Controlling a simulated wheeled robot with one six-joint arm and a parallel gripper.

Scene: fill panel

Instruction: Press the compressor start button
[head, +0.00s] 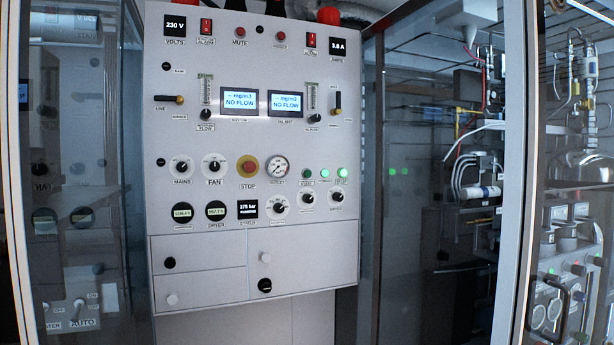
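A light grey control panel (215,260) faces me in the middle of the head view. To the right of the red and yellow STOP button (247,167) and a round gauge (276,166) is a row of three small green buttons or lamps. The left one (308,173) is dark green, the middle one (325,173) is paler, and the right one (342,172) glows brightest. Their labels are too small to read, so I cannot tell which one is the compressor start. My gripper is not in view.
Two blue-white screens (240,100) read NO FLOW. MAINS (181,167) and FAN (214,166) knobs sit left of STOP. A status display (248,208) shows 275 bar. Framed glass panels stand on both sides, with pipework (480,190) behind the right one.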

